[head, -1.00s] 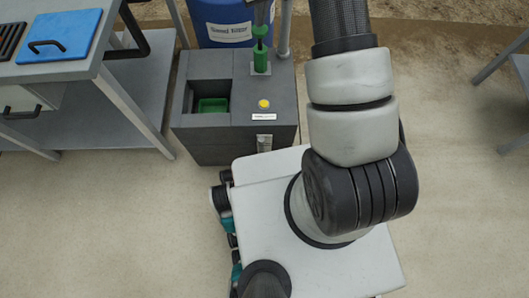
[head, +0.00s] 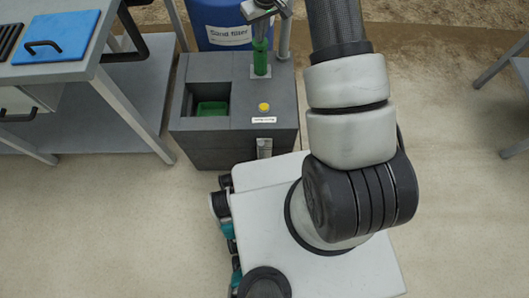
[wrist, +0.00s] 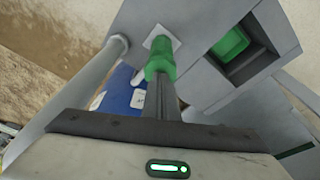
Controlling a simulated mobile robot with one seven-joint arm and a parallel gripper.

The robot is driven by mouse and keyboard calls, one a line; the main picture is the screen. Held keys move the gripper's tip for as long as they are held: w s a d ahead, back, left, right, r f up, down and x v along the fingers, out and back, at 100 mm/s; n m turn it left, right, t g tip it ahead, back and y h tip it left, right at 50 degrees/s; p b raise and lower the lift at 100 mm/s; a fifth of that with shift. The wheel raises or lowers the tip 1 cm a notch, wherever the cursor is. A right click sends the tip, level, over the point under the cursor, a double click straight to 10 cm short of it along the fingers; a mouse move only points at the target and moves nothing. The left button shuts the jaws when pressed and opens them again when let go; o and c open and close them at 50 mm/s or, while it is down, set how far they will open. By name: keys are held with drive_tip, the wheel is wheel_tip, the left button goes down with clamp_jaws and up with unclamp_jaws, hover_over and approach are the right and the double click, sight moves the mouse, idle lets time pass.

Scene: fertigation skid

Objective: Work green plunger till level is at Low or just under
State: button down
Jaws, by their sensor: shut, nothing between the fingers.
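The green plunger (head: 261,58) stands upright at the back of a dark grey box unit (head: 215,137). Its green head sits low, close to its green sleeve. It also shows in the wrist view (wrist: 160,62). My gripper (head: 261,33) is shut and empty, with its fingertips directly above the plunger head, apparently touching its top. A small pale gauge (head: 264,148) is on the unit's front face; its level and any Low mark are too small to read.
A yellow button (head: 264,107) and a white label are on the unit's top. A recess with a green basin (head: 212,107) lies left of them. A blue drum (head: 222,22) and a grey post (head: 284,30) stand behind. A metal bench (head: 95,70) is at left.

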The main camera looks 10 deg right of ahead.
drive_tip(key=shift+f, duration=0.65)
drive_tip(key=shift+w+a+p+v, duration=0.1)
drive_tip(key=shift+w+p+v, duration=0.1)
drive_tip(key=shift+p+v, duration=0.7)
drive_tip(key=shift+w+a+p+v, duration=0.1)
drive_tip(key=shift+w+p+v, duration=0.2)
drive_tip(key=shift+v, duration=1.05)
drive_tip(key=shift+w+a+p+v, duration=0.15)
drive_tip(key=shift+p+v, duration=0.55)
drive_tip(key=shift+v, duration=0.45)
drive_tip(key=shift+d, duration=0.1)
